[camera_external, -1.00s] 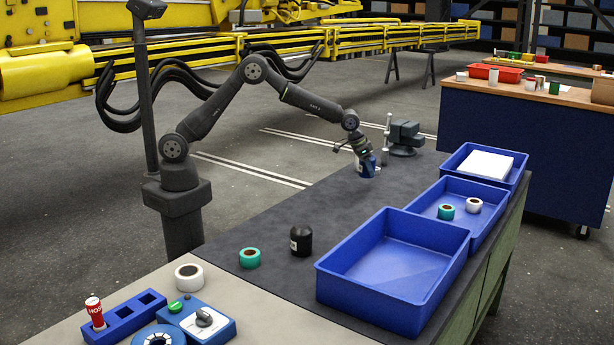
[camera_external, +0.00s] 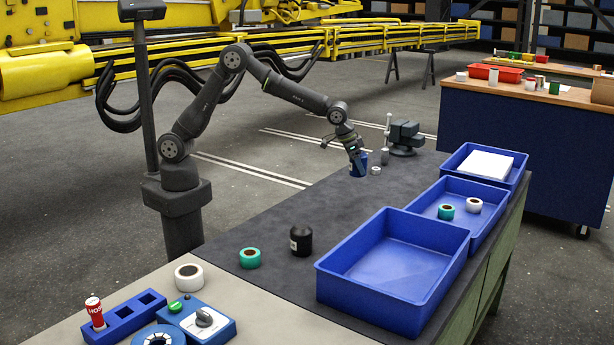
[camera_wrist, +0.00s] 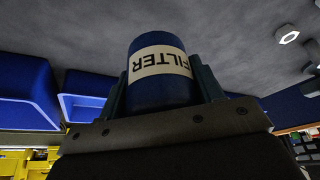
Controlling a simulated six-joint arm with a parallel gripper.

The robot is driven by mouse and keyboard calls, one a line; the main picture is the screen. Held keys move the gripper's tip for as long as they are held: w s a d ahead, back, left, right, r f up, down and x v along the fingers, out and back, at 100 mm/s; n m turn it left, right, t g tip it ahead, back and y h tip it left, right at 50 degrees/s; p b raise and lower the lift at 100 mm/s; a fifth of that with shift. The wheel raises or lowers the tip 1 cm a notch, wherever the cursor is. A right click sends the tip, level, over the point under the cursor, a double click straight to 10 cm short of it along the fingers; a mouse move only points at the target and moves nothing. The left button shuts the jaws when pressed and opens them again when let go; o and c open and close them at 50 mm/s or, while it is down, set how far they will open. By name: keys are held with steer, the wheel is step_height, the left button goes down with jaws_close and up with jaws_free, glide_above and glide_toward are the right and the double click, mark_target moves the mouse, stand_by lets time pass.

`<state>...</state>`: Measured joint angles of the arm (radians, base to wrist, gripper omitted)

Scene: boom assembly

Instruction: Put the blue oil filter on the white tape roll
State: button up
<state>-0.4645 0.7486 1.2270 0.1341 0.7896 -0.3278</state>
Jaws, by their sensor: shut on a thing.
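The blue oil filter (camera_external: 358,168) is at the far end of the dark bench mat, held in my gripper (camera_external: 357,152). In the wrist view the filter (camera_wrist: 160,92) sits between both fingers, its white FILTER label upside down. I cannot tell whether its base is clear of the mat. A white tape roll (camera_external: 189,278) lies flat on the light near part of the bench, far from my gripper. Another white roll (camera_external: 474,205) lies in the middle blue tray.
A hex nut (camera_external: 376,171) lies right of the filter, with a vise (camera_external: 405,137) behind it. A black cylinder (camera_external: 301,241) and a green tape roll (camera_external: 250,258) stand on the mat. A large empty blue bin (camera_external: 395,270) is at the right. The mat's middle is clear.

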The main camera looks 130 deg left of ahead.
steer(key=w+d+r+m+h, duration=0.1)
steer(key=d+m, duration=0.1)
steer(key=d, duration=1.1)
steer(key=w+d+m+h, duration=0.1)
steer(key=d+m, duration=0.2)
steer(key=d, duration=1.1)
steer(key=w+d+r+m+t, duration=0.1)
steer(key=d+m, duration=0.2)
steer(key=d, duration=1.1)
steer(key=shift+w+r+h, duration=0.15)
steer(key=shift+r+h, duration=0.15)
steer(key=shift+h, duration=0.1)
steer(key=s+d+r+m+h, duration=0.1)
steer(key=s+d+m, duration=0.2)
steer(key=s+d, duration=0.7)
steer(key=s+d+m+g+h, duration=0.1)
steer(key=s+d+m, duration=0.3)
steer(key=d, duration=0.9)
steer(key=s+d+r+m+h, duration=0.1)
steer(key=s+d+m, duration=0.1)
steer(key=s+d, duration=0.85)
glide_above(188, 275)
steer(key=s+a, duration=0.1)
step_height(188, 275, down, 7)
steer(key=shift+s+a+r, duration=0.1)
steer(key=shift+f, duration=2.05)
steer(key=o, duration=1.2)
steer(key=shift+f, duration=0.15)
steer(key=shift+c, duration=0.2)
